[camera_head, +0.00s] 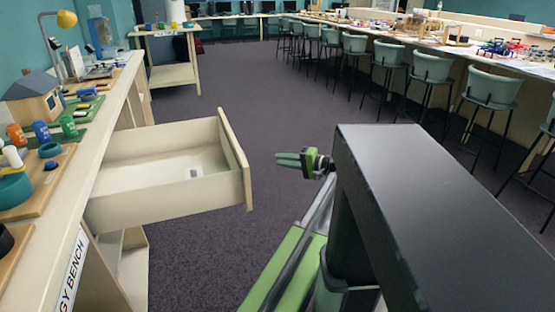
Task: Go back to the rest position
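My gripper (280,159) is green and dark, on the arm in front of my body. It points left toward the open drawer (246,172) of the bench at left. A gap of floor shows between the fingertips and the drawer front in the picture. The fingers look close together, but they are too small to tell whether they are open or shut. I see nothing held between them.
The pale bench (108,110) at left holds a model house (35,105), small coloured containers and a lamp (66,20). Its drawer sticks out over the floor. Several stools (492,90) line a long counter at right. The carpet (265,85) between is clear.

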